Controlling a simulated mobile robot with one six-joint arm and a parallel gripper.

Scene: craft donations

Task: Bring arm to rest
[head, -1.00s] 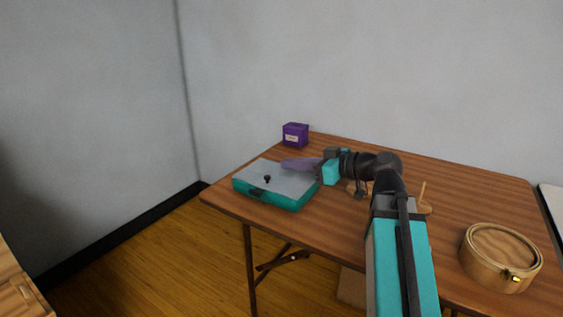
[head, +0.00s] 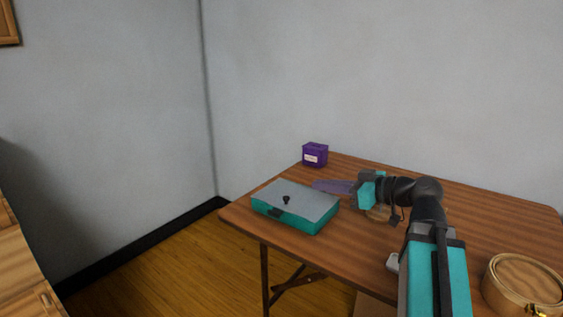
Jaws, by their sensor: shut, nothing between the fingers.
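My gripper (head: 318,185) points left above the wooden table. Its purple tapered fingers are together, with nothing seen between them. They show just beyond the far right edge of a teal box with a grey lid (head: 305,200). The lid is closed and has a small black knob (head: 286,199). My arm reaches in from the lower right, bent at the elbow, and hides part of the table behind it.
A small purple box (head: 315,154) stands at the table's far left corner. A round wooden lidded box (head: 524,284) sits at the lower right, cut by the frame. A tan item beneath my gripper is mostly hidden. The wooden table (head: 480,215) has bare room at the right.

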